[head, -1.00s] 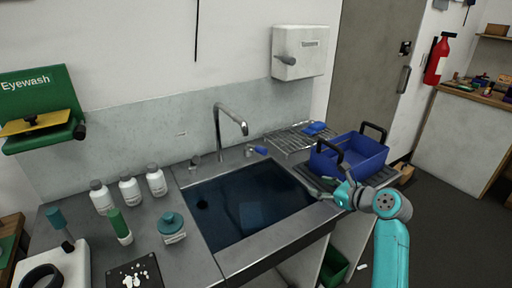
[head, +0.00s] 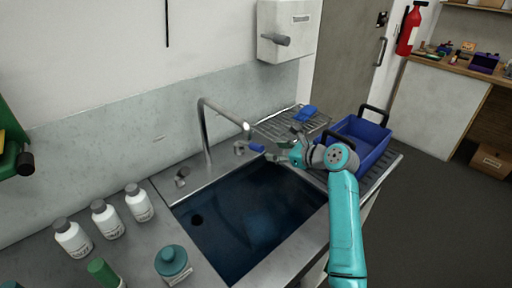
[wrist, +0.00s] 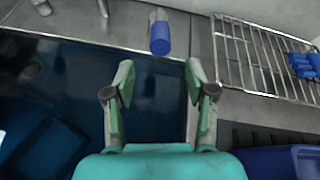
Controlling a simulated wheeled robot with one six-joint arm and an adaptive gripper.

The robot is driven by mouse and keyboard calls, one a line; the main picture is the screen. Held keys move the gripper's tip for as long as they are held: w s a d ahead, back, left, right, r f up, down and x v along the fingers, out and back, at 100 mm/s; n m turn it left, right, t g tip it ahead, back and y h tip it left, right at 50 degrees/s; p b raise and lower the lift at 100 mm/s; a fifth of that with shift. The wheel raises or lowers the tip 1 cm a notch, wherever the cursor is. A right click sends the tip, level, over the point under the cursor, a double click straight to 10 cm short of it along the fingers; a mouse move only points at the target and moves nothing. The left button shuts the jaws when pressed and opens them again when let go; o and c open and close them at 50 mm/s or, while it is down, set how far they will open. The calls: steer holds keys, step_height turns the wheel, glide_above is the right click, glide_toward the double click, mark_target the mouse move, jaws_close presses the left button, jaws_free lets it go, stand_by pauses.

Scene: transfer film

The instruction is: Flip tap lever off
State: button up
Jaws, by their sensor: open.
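The tap is a curved metal spout (head: 205,125) rising behind the sink. A lever with a blue grip (head: 256,147) sits on the sink's back ledge, right of the spout base. In the wrist view the blue lever (wrist: 160,38) lies ahead of my gripper, roughly centred between the fingers and apart from them. A second knob (head: 182,176) without blue stands left of the spout. My gripper (head: 281,149) is open and empty, close to the right of the blue lever; both fingers show in the wrist view (wrist: 160,80).
The sink (head: 243,221) holds dark blue water. A wire rack (head: 270,129) with a blue item lies behind right. A blue crate (head: 366,139) with black handles stands on the drainer at right. White bottles (head: 105,219) stand at left.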

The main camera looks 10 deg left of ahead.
mark_target(262, 149)
steer(key=x, duration=0.9)
jaws_close()
